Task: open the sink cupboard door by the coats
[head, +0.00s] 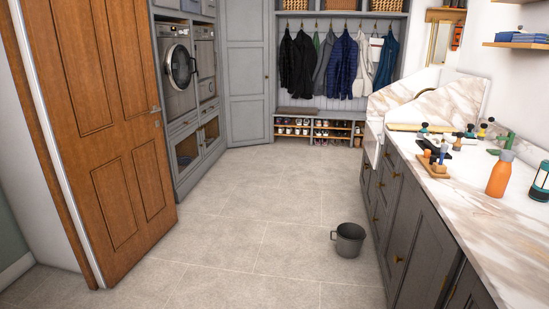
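The white sink (374,143) is set into the far end of the marble-topped counter on the right, nearest the coats (345,65). The grey sink cupboard (367,174) is below it, seen at a steep angle. Its door looks shut, but its edges and handle are too small to make out clearly. Neither of my grippers is in view.
A dark bucket (348,240) stands on the floor beside the counter's grey cupboards (402,222). A wooden door (98,130) stands at the left. Bottles and tools, including an orange bottle (499,174), stand on the counter. The middle floor (262,205) is clear.

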